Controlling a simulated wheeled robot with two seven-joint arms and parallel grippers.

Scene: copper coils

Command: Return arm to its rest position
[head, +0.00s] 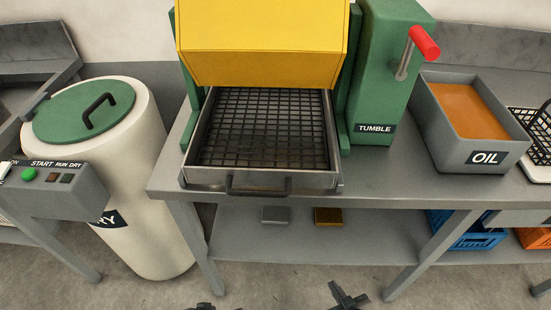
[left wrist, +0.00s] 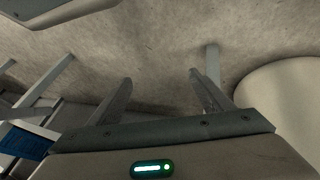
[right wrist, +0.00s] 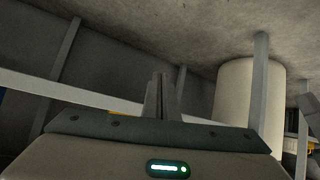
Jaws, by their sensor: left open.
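My right gripper (head: 347,296) shows at the bottom edge of the head view, low in front of the bench. In the right wrist view its two fingers (right wrist: 160,76) are together with nothing seen between them. My left gripper shows in the left wrist view (left wrist: 158,78) with its fingers wide apart and empty, over bare floor. In the head view only a small dark piece shows at the bottom edge left of centre, too little to read its state. Both grippers are apart from the bench and its objects.
A grey bench (head: 390,215) bears a tumbler with a yellow hood (head: 262,45) above a mesh tray (head: 262,180), and an oil bin (head: 460,135). A white drum with a green lid (head: 85,110) stands left. Blue (head: 478,238) and orange crates sit lower right.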

